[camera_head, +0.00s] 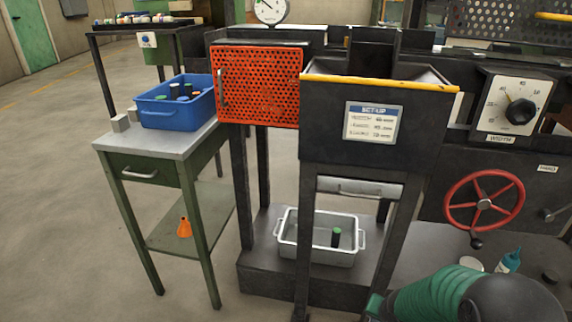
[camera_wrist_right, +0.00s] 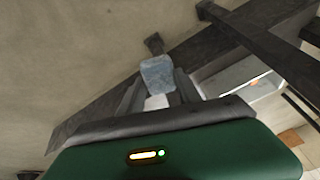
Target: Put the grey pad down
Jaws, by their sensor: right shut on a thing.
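The grey pad (camera_wrist_right: 158,75) is a small blue-grey block in the right wrist view. My right gripper (camera_wrist_right: 157,88) is shut on it, with a dark finger on each side. The floor and dark metal beams show behind the pad. In the head view only part of my right arm shows at the lower right; the gripper and pad are out of sight there. My left gripper is in neither view.
A side table (camera_head: 160,143) at left holds a blue bin (camera_head: 172,118) and small grey blocks (camera_head: 120,123). A grey tray (camera_head: 318,256) sits low under the dark hopper (camera_head: 335,125). A red handwheel (camera_head: 484,204) and a teal bottle (camera_head: 508,261) are at right.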

